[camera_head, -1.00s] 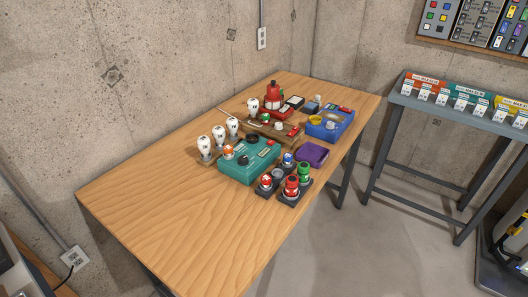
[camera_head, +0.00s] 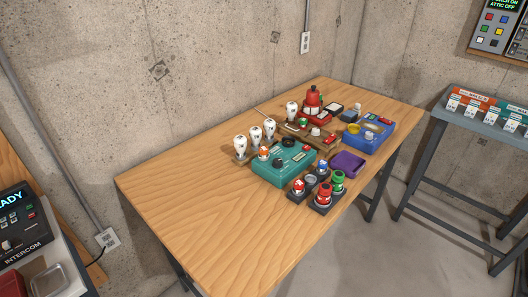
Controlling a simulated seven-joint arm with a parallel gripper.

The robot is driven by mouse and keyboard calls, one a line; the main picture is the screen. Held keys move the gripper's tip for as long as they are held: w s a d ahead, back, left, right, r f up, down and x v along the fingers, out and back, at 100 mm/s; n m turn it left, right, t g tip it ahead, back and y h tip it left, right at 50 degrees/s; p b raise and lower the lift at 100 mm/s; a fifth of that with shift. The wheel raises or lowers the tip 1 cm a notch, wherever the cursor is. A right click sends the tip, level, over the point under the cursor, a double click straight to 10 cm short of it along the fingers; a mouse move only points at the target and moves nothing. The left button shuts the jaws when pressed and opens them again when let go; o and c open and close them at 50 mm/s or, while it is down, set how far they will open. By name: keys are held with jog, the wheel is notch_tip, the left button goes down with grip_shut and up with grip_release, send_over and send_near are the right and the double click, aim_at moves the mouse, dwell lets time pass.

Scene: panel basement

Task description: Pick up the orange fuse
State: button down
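The orange fuse (camera_head: 264,153) appears as a small white-and-orange piece at the left end of the teal box (camera_head: 270,179) on the wooden table. It seems to sit on top of the box, beside dark round knobs or sockets; the exact seating is too small to tell. My gripper is not in view.
White bulbs (camera_head: 255,135) stand close behind the teal box. A purple tray (camera_head: 347,165), blue box (camera_head: 368,136), and green-topped and red-topped pieces (camera_head: 324,195) crowd its right. The table's left part (camera_head: 190,190) is bare. An intercom (camera_head: 22,226) stands at left.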

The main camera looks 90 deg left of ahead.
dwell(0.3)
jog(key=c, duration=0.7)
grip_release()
